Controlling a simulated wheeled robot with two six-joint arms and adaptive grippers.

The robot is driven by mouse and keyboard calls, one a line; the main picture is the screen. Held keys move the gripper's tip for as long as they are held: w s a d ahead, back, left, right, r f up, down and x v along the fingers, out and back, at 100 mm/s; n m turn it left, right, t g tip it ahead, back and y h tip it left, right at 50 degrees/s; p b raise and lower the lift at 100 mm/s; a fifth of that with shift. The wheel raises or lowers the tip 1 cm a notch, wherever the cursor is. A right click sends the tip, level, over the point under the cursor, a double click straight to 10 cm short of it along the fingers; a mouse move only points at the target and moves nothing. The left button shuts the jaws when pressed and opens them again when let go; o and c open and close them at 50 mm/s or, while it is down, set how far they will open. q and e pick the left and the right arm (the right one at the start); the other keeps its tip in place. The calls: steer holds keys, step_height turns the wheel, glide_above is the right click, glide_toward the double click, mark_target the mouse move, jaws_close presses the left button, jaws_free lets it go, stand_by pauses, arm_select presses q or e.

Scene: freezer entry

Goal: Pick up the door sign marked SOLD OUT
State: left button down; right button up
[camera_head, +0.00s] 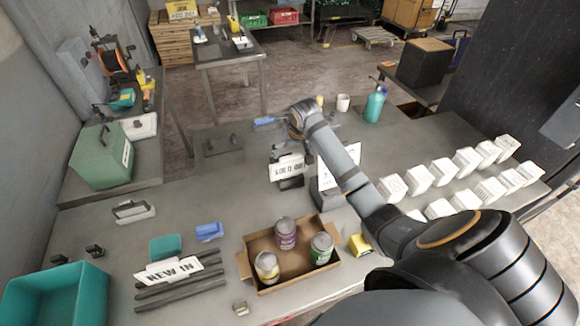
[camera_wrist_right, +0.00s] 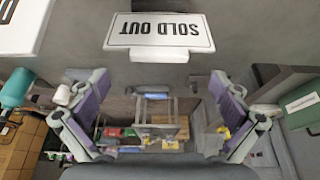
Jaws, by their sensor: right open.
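The SOLD OUT sign (camera_head: 287,169) is a white plate with black letters on a dark stand, upright on the grey table, left of my right forearm. In the right wrist view the SOLD OUT sign (camera_wrist_right: 160,34) appears upside down at the top centre, beyond the fingers. My right gripper (camera_head: 294,136) is just behind and above the sign in the head view. Its two fingers (camera_wrist_right: 160,88) are spread wide, with nothing held between them. The sign is apart from both fingers in the wrist view. My left gripper is out of view.
Another white sign (camera_head: 326,180) stands close on the right, partly hidden by my forearm. A NEW IN sign (camera_head: 168,268) lies front left, near a cardboard box (camera_head: 286,287) of cans. White cartons (camera_head: 443,170) stand right; a teal bottle (camera_head: 375,104) stands behind.

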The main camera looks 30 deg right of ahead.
mark_target(291, 157)
steer(key=p+x, duration=0.2)
steer(key=x, duration=0.1)
steer(key=shift+f, duration=0.3)
steer(key=shift+w+d+f, duration=0.1)
steer(key=shift+w+f, duration=0.15)
steer(key=shift+f, duration=0.15)
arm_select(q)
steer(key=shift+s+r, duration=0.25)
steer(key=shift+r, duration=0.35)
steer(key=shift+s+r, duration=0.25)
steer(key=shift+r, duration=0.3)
arm_select(e)
steer(key=c, duration=1.6)
